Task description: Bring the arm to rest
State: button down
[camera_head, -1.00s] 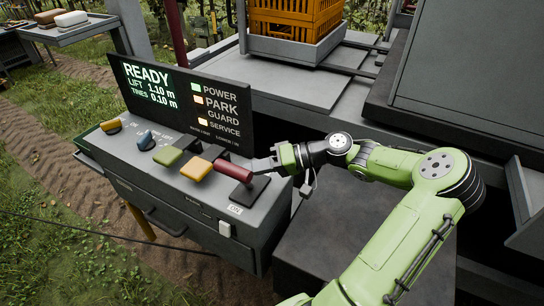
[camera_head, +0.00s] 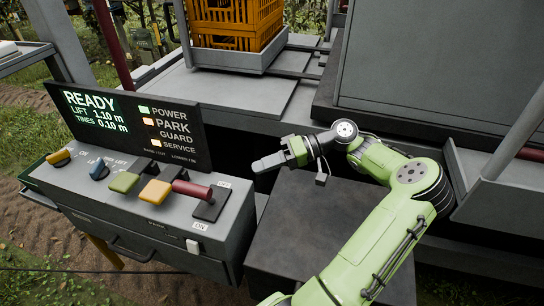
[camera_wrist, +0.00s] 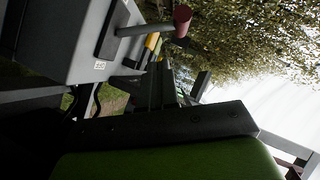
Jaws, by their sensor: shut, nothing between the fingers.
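My green arm reaches in from the lower right in the head view. My gripper (camera_head: 262,165) is shut and empty, in the air to the right of the control console (camera_head: 150,235). It is apart from the red-handled lever (camera_head: 192,190), which stands at the console's right end. The lever's red knob also shows at the top of the wrist view (camera_wrist: 182,20). In the wrist view the fingertips cannot be made out clearly.
The console carries a yellow lever (camera_head: 155,191), a green lever (camera_head: 124,182), knobs and a screen (camera_head: 92,113) reading READY. An orange crate (camera_head: 238,28) stands on the platform behind. A dark box (camera_head: 300,230) lies below my arm.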

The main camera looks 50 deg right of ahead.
jog(key=shift+v, duration=1.15)
